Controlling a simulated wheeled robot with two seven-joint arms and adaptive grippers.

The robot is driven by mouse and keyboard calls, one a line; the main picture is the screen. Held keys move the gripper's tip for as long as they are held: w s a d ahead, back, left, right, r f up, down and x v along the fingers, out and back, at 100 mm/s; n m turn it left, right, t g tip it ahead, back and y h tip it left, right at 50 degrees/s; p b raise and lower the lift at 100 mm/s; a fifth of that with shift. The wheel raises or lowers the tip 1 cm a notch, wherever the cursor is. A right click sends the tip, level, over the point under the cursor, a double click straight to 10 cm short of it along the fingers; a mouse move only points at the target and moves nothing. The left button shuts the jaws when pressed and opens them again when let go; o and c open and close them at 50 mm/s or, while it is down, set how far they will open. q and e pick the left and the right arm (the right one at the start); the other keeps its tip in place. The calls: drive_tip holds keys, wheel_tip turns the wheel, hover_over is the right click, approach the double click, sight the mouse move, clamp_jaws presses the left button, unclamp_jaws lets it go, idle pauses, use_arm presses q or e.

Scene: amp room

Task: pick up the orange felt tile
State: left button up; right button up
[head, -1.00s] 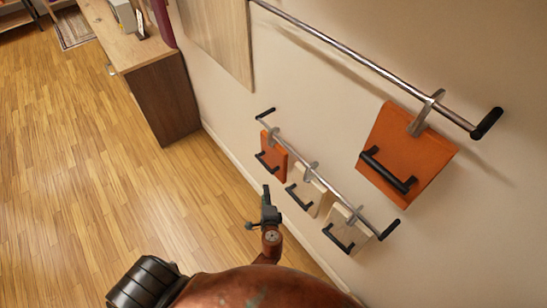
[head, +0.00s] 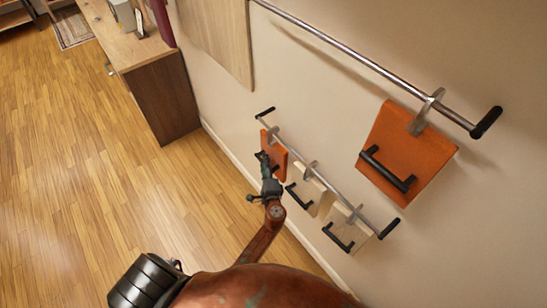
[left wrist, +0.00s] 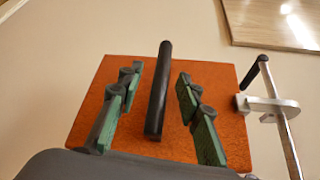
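The small orange felt tile (head: 280,160) hangs from the lower metal rail by a hook, at the rail's far end. In the left wrist view the orange tile (left wrist: 175,125) fills the middle, with its black bar handle (left wrist: 159,90) standing between my finger pads. My left gripper (head: 265,162) is at the tile's face in the head view, partly covering it and its handle. In the left wrist view my left gripper (left wrist: 158,105) is open, with green-padded fingers apart on both sides of the handle. My right gripper is not in view.
Two pale tiles (head: 308,190) (head: 341,228) with black handles hang beside it on the lower rail (head: 340,193). A larger orange tile (head: 405,150) hangs from the upper rail (head: 345,50). A wooden desk (head: 150,90) stands at the back; floor is clear to the left.

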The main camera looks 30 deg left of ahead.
use_arm(q)
clamp_jaws()
idle(0.3)
idle(0.3)
